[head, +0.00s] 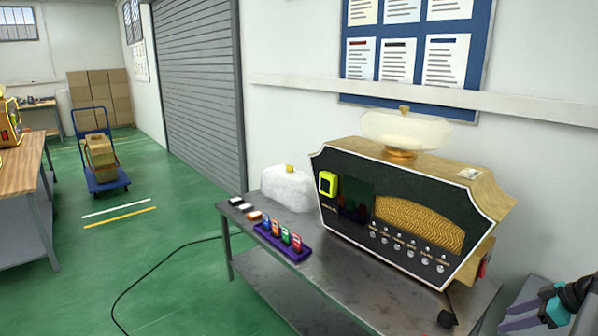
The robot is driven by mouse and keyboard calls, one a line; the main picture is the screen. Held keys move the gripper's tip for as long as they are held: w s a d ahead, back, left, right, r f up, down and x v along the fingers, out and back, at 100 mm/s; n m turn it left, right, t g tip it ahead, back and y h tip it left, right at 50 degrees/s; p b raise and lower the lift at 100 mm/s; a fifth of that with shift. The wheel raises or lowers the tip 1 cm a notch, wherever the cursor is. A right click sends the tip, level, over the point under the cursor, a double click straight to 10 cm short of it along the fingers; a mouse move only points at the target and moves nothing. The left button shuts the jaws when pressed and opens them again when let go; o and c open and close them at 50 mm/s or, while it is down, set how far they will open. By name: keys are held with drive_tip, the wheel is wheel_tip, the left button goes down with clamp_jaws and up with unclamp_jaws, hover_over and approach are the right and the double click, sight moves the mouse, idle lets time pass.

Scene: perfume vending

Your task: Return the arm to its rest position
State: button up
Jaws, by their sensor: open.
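My gripper (550,302) is at the lower right corner of the head view, partly cut off by the frame edge. The rest of my arm is outside the view.
The machine carries a glass bowl (405,130). A purple rack (283,243) with several coloured items, small flat pieces (245,209) and a white lump (288,188) share the table. A black cable (160,262) crosses the green floor. A blue trolley (108,180) stands farther back.

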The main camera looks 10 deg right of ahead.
drive_tip(key=w+a+f+n+g+y, duration=0.2)
drive_tip(key=w+a+f, duration=0.3)
drive_tip(key=a+f, duration=0.5)
drive_tip(key=w+a+f+n+g+y, duration=0.15)
drive_tip(key=w+a+f, duration=0.4)
drive_tip(key=a, duration=0.95)
drive_tip(key=s+a+f+g, duration=0.3)
drive_tip(key=s+a+f, duration=0.1)
drive_tip(key=a+f, duration=0.65)
drive_tip(key=s+a+f+g+h, duration=0.2)
drive_tip(key=s+a+f+g, duration=0.2)
drive_tip(key=s+a+f, duration=0.95)
drive_tip(key=s+f+m+g+h, duration=0.1)
drive_tip(key=s+f+m+h, duration=0.4)
drive_tip(key=s+m, duration=0.5)
wheel_tip(320, 180, down, 2)
drive_tip(key=s, duration=0.2)
drive_tip(key=shift+s+f+h+b, duration=0.2)
drive_tip(key=shift+s+h+b, duration=0.1)
drive_tip(key=shift+s+h, duration=0.05)
